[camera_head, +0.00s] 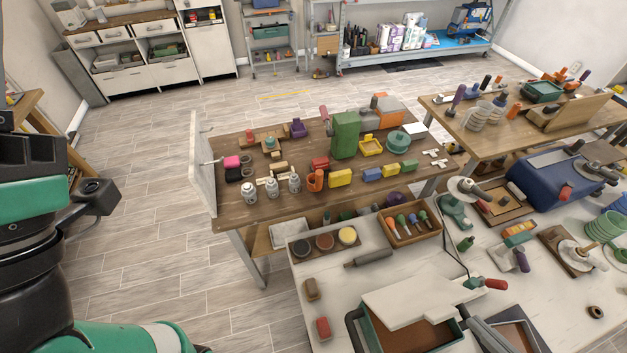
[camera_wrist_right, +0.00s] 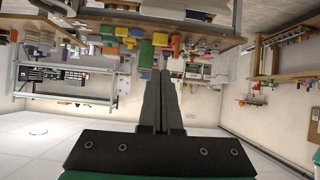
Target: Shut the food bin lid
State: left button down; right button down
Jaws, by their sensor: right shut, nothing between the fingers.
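The food bin (camera_head: 374,336) is a teal box at the bottom of the head view, on the white near table. Its cream lid (camera_head: 415,293) stands open at the far side, and the brown inside shows in front of it. A dark curved handle runs along the bin's left side. My right gripper (camera_head: 466,318) comes in from the bottom right, its grey fingers close to the bin's right side. Whether they touch it I cannot tell. In the right wrist view my right gripper (camera_wrist_right: 163,75) is shut and empty. My left gripper is not in view.
A brown tray (camera_head: 522,334) lies right of the bin. A red-handled tool (camera_head: 493,284) is by the lid's right end. A grey roller (camera_head: 369,258) and a wooden box of screwdrivers (camera_head: 409,237) lie behind. A cluttered wooden bench (camera_head: 232,200) stands farther back.

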aim_at(446, 316)
jog(key=shift+s+d+f, duration=0.25)
jog(key=shift+d+f, duration=0.05)
jog(key=shift+f, duration=0.1)
jog(key=x, duration=1)
jog(key=shift+a+f, duration=0.1)
jog(key=shift+f, duration=0.05)
jog(key=shift+s+d+f, duration=0.3)
jog(key=shift+s+f, duration=0.1)
jog(key=shift+s, duration=0.15)
jog(key=shift+s+d+f, duration=0.25)
jog(key=shift+s+f, duration=0.15)
jog(key=shift+s, duration=0.15)
jog(key=shift+s+d+f, duration=0.15)
jog(key=shift+s+f, duration=0.2)
jog(key=shift+s, duration=0.1)
